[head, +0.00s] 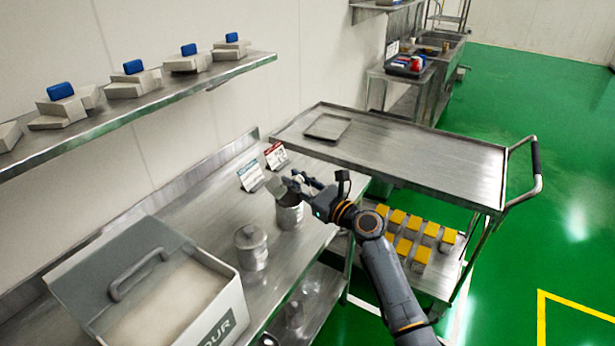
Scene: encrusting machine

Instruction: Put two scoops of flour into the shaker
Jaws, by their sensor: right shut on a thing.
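My right gripper (297,184) is shut on a grey metal scoop (275,188), which is held tilted just above an open-looking metal can (290,213), likely the shaker. The gripper partly hides the can's mouth, and I cannot tell whether flour is in the scoop. A second metal can (251,250) with a closed-looking top stands nearer, to the left. The flour bin (228,312) stands at the front left with its handled lid (110,270) tipped back, showing pale flour (165,300) inside. My left gripper is not in view.
Two small sign cards (262,165) stand behind the cans on the steel table (195,215). A steel cart (420,160) bears a flat tray (327,127), with several yellow-topped blocks (415,235) on its lower shelf.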

